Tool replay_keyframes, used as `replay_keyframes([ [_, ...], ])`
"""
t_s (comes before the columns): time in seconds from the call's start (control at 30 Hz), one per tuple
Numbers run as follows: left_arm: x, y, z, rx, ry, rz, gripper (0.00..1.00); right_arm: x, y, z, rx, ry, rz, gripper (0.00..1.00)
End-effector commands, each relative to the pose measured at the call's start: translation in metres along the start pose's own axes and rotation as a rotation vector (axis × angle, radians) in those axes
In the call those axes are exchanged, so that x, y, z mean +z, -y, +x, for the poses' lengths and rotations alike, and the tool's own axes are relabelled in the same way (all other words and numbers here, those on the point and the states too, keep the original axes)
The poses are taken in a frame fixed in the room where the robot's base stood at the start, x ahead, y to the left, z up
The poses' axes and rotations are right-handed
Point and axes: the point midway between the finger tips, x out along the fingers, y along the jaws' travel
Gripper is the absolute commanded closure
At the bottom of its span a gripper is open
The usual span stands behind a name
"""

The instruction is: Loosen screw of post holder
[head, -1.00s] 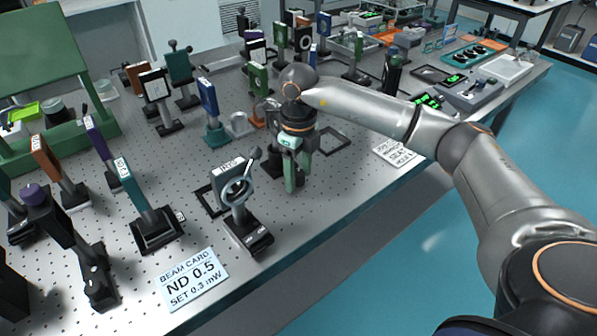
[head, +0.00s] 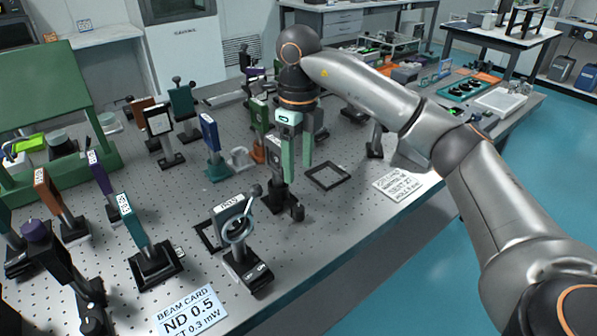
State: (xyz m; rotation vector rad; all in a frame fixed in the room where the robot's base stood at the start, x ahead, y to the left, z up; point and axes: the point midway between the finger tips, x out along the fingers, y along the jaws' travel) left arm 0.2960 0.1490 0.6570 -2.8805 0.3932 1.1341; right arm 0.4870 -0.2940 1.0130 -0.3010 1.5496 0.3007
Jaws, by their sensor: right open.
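My right gripper (head: 298,172) hangs pointing down over the optical table, its two green fingers apart and nothing seen between them. A dark post holder with a black base (head: 292,209) stands just below and behind the fingers; its upper part is partly hidden, and I cannot tell whether a finger touches it. In front of it to the left stands an optic mount with a round ring (head: 238,230) on a post and black base, with a small knob at its upper right. I cannot make out a clamping screw on either holder. My left gripper is not in view.
The perforated table (head: 330,235) is clear to the front right. A flat black frame (head: 327,176) and a white label card (head: 403,181) lie right of the gripper. A beam card (head: 190,313) lies in front. Several post-mounted optics crowd the left, near a green stand (head: 42,85).

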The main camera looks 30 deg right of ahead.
Motion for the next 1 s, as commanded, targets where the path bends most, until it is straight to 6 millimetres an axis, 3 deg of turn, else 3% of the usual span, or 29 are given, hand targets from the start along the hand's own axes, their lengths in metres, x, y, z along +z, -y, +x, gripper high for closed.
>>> replay_keyframes([
  [0.27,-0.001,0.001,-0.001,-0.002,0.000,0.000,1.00,0.000,0.000,-0.001,0.000,0.000,-0.002,0.36],
  [0.5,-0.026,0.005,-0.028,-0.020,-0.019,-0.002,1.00,0.000,-0.002,-0.007,0.004,-0.004,-0.134,0.36],
  [0.6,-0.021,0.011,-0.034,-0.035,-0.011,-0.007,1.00,0.000,-0.001,-0.004,0.003,-0.003,-0.180,0.36],
  [0.77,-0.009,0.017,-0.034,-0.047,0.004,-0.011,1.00,-0.001,0.000,0.012,0.001,-0.003,-0.196,0.36],
  [1.0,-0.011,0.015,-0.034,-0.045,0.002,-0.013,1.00,-0.001,0.000,0.059,0.002,-0.005,-0.196,0.36],
])
